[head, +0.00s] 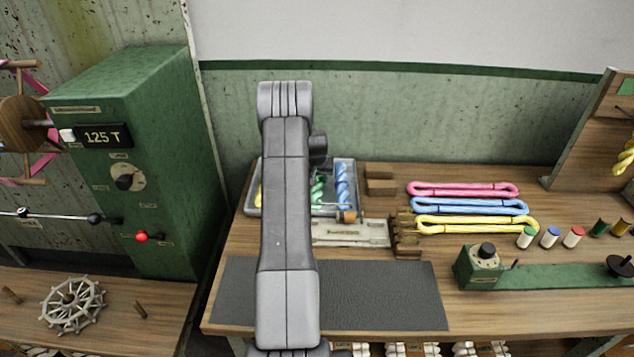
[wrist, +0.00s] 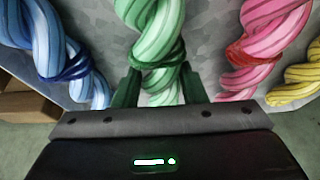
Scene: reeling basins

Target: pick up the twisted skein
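Several twisted skeins lie in a grey tray (head: 249,207). In the wrist view a green twisted skein (wrist: 157,45) runs between the two dark fingers of my gripper (wrist: 160,88). The fingers stand apart, one on each side of it; I cannot tell whether they touch it. A blue twisted skein (wrist: 55,45) is to the left, a pink one (wrist: 262,45) and a yellow one (wrist: 300,88) to the right. In the head view my arm hides my gripper, the pink skein and part of the tray. The green skein (head: 317,190) and blue skein (head: 344,185) show beside it.
Untwisted pink (head: 465,189), blue (head: 470,206) and yellow (head: 480,224) skeins lie to the right on the wooden bench (head: 560,215). A dark mat (head: 385,290) lies in front. A green machine cabinet (head: 165,150) stands left. Small spools and a green winder (head: 484,268) are at right.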

